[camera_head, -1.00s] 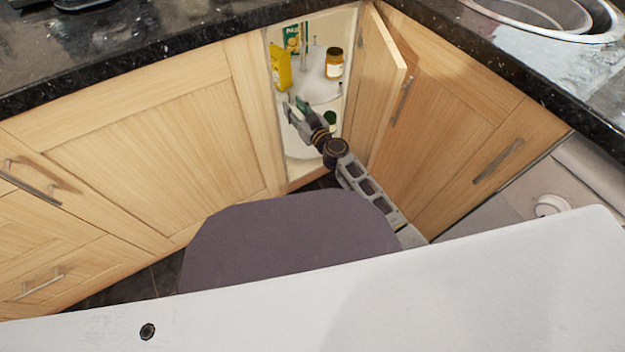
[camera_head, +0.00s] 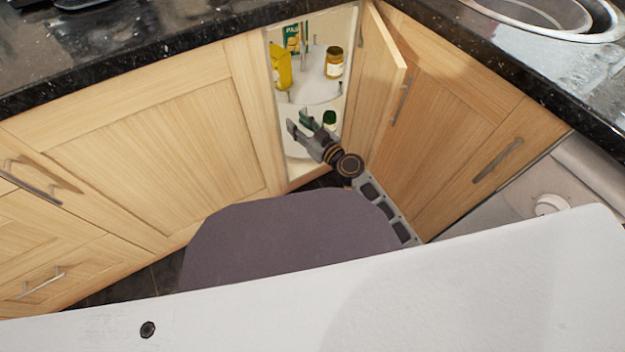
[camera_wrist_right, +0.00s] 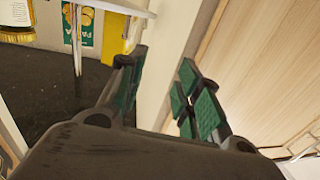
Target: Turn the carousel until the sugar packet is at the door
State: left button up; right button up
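The carousel (camera_head: 318,90) stands in the open corner cabinet, with a white upper tier, a lower tier and a central pole. On the upper tier are a yellow pack (camera_head: 282,68) at left, a green-and-yellow packet (camera_head: 292,38) behind it, and a dark-lidded amber jar (camera_head: 334,62) at right. I cannot read which is the sugar packet. My right gripper (camera_head: 298,122) is open and empty at the cabinet opening, below the upper tier's level in the picture. In the right wrist view its fingers (camera_wrist_right: 160,85) are apart, with a pale upright edge between them. My left gripper is not in view.
The wooden cabinet door (camera_head: 378,85) stands open to the right of the opening. The dark granite counter (camera_head: 170,40) overhangs the cabinets.

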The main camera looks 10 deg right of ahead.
jog(key=shift+s+a+f+n+g+y, duration=0.95)
jog(key=shift+s+a+g, duration=1)
jog(key=shift+s, duration=2.35)
jog(key=s+d+f+g+h+p, duration=0.1)
jog(key=s+d+f+g+h, duration=0.2)
jog(key=s, duration=0.4)
jog(key=shift+s+d+f+m+g, duration=0.35)
jog(key=shift+d+f+g, duration=0.4)
jog(key=shift+d+f, duration=0.25)
jog(key=shift+f+h, duration=0.1)
jog(key=shift+h, duration=0.25)
